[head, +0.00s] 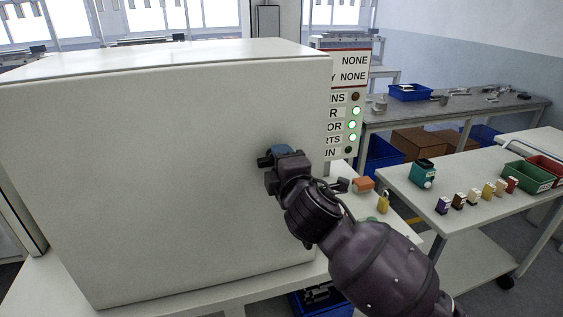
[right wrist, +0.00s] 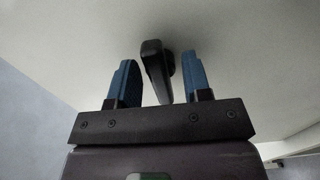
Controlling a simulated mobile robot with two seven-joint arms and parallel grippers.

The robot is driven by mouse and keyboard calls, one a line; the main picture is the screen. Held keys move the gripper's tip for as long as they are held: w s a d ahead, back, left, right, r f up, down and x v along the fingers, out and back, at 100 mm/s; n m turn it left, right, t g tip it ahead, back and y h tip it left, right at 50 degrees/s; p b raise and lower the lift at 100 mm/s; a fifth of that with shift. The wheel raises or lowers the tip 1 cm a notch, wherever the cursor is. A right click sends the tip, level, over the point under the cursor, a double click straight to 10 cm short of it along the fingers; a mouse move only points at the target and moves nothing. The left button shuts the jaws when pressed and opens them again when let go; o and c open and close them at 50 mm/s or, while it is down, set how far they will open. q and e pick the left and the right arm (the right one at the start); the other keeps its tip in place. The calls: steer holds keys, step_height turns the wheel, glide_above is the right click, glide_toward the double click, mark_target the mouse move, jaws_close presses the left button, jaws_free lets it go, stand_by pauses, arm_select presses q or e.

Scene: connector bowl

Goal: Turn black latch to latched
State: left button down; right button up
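The black latch (right wrist: 156,68) is a short black handle on the white cabinet door (head: 150,190). In the right wrist view it stands between the two blue fingers of my right gripper (right wrist: 160,78), with visible gaps on both sides. The fingers are apart and do not appear to grip it. In the head view my right gripper (head: 273,156) is at the right side of the door face. It mostly hides the latch there; a small dark piece shows by the fingertips. My left gripper is not in view.
A status panel (head: 343,110) with green lights stands just right of the cabinet. An orange block (head: 363,184) and a yellow padlock (head: 383,203) lie near my right arm. A side table (head: 470,220) holds a teal item, several small coloured blocks and green and red bins.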

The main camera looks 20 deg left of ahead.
steer(key=v, duration=1)
steer(key=shift+s+d, duration=0.3)
